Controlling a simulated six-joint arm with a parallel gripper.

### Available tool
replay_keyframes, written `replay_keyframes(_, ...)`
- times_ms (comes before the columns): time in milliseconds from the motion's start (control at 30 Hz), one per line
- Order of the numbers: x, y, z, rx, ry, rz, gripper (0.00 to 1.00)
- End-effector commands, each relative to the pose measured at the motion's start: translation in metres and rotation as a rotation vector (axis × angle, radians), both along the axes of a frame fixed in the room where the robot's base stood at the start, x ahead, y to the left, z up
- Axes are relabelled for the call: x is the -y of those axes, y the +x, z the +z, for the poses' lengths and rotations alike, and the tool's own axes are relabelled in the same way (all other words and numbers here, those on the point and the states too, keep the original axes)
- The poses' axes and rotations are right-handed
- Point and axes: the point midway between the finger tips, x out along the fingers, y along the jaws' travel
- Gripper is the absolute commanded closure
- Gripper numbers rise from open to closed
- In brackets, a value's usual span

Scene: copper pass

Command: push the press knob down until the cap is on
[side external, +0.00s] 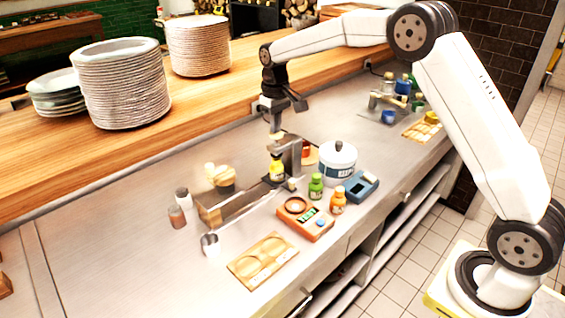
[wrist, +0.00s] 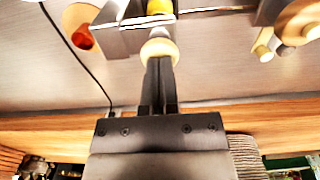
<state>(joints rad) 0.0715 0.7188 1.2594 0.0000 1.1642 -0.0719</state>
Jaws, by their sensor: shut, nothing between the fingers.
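The press (side external: 291,150) is a grey metal stand on the steel counter, with a yellow bottle (side external: 277,172) standing in it under its head. The press head also shows in the wrist view (wrist: 125,15), with part of the yellow bottle (wrist: 160,6) beyond it. The pale round press knob (wrist: 158,49) is at the fingertips of my gripper (wrist: 160,62). My gripper (side external: 275,130) is shut and empty, pointing down above the press. I cannot tell whether the fingertips touch the knob. The bottle's cap is hidden by the press head.
A wooden board (side external: 262,261) lies nearer. Stacked plates (side external: 122,85) stand on the wooden ledge behind.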

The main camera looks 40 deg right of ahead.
Motion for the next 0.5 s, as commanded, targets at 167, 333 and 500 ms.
replay_keyframes(167, 0.000, 0.000, 0.008, 0.001, 0.000, 0.000, 1.00)
replay_keyframes(333, 0.000, 0.000, 0.015, 0.002, 0.000, 0.000, 1.00)
replay_keyframes(500, 0.000, 0.000, 0.019, 0.001, 0.000, 0.000, 1.00)
